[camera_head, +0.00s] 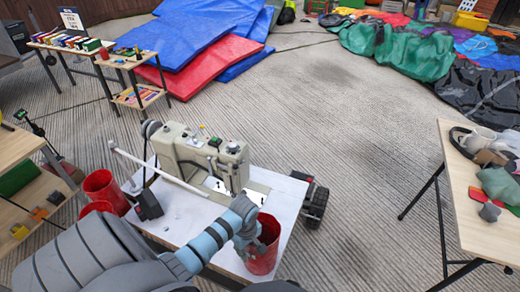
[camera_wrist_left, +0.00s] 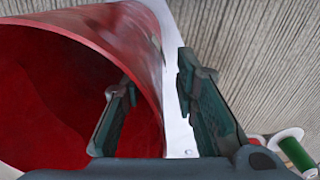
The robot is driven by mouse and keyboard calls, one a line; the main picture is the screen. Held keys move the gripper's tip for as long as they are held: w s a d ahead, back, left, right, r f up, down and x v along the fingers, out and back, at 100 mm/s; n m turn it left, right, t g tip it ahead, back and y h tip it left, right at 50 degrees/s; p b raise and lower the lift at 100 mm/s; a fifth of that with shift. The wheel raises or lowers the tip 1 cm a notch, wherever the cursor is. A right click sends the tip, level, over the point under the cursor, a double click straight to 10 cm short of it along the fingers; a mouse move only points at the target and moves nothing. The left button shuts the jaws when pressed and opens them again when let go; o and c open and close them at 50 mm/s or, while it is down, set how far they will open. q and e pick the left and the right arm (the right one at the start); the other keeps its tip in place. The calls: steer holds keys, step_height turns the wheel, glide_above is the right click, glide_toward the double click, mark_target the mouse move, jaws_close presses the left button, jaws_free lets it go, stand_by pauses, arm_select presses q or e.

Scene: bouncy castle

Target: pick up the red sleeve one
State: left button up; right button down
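A red sleeve (camera_head: 265,248), an open-topped red cylinder, stands at the front right of the white worktable (camera_head: 272,187). My left gripper (camera_head: 250,238) is at its left side, partly covering it. In the left wrist view the sleeve's wide mouth (camera_wrist_left: 45,90) fills the left. The left gripper (camera_wrist_left: 160,95) is open there, one finger inside the mouth and the other outside, with the wall between them. I cannot tell whether either finger touches the wall. Two more red cylinders (camera_head: 103,187) stand at the table's left end. My right gripper is not in view.
A cream sewing machine (camera_head: 205,155) stands on the worktable behind the sleeve. A green thread spool (camera_wrist_left: 295,152) shows at the wrist view's lower right. A side table (camera_head: 480,230) with assorted items stands right, shelves (camera_head: 15,150) left. The floor between is mostly clear.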

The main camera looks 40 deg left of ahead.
arm_select(q)
steer(key=shift+r, duration=0.1)
steer(key=shift+c, duration=0.6)
jaws_close()
steer(key=shift+r, duration=0.15)
